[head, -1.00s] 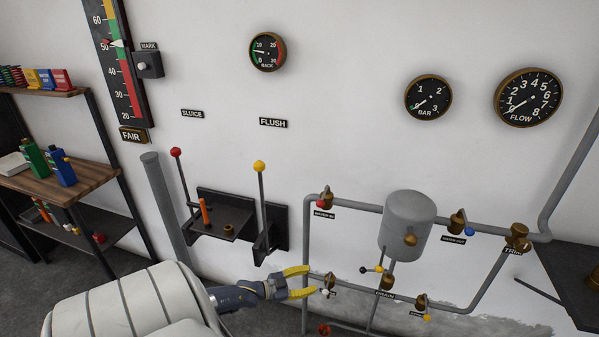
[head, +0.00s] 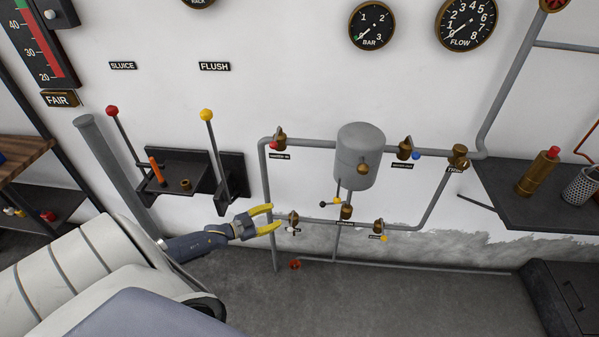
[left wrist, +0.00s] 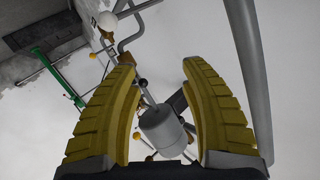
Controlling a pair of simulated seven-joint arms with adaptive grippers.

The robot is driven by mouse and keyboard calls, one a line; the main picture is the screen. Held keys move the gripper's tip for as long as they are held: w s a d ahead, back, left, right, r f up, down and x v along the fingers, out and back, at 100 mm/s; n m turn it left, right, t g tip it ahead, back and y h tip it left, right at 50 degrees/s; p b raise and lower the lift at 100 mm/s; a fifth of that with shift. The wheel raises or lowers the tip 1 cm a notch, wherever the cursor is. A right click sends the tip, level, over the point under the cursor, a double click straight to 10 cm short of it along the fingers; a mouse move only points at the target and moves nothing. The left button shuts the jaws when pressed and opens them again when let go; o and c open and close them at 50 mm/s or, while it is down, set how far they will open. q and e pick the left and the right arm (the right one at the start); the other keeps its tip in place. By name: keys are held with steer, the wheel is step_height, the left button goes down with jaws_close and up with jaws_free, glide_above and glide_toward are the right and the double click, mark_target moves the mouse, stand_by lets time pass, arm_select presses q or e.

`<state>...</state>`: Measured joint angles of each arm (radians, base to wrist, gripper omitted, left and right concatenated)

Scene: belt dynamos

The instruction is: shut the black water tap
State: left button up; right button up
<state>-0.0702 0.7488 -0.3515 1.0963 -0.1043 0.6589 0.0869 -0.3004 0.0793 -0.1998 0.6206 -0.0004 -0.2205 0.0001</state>
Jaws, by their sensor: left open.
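The black-knobbed tap (head: 324,203) is small, with a dark ball on a short lever beside the drain valve below the grey tank. A yellow knob sits close to it. In the left wrist view a small black ball (left wrist: 143,83) shows between the fingers, farther off, near the tank. My left gripper (head: 274,218) has yellow fingers, open and empty. In the head view it is left of the black knob and apart from it, by the left vertical pipe. In the left wrist view its fingers (left wrist: 159,62) stand wide apart. My right gripper is out of view.
A white-knobbed tap (head: 292,227) is just right of my left fingertips. The grey tank (head: 360,150), red-knobbed tap (head: 278,142), blue-knobbed tap (head: 406,150) and yellow-knobbed tap (head: 380,231) share the pipework. Levers (head: 210,150) stand at left; a dark shelf (head: 500,205) is at right.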

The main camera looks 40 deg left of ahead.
mark_target(323, 203)
arm_select(q)
steer(key=shift+d+r+m+h, duration=0.6)
steer(key=shift+d+r+h, duration=1.6)
steer(key=shift+h, duration=0.5)
steer(key=x, duration=1.6)
steer(key=shift+w+d, duration=0.2)
steer(key=shift+d, duration=0.1)
steer(key=shift+c, duration=0.2)
jaws_close()
steer(key=shift+r, duration=0.1)
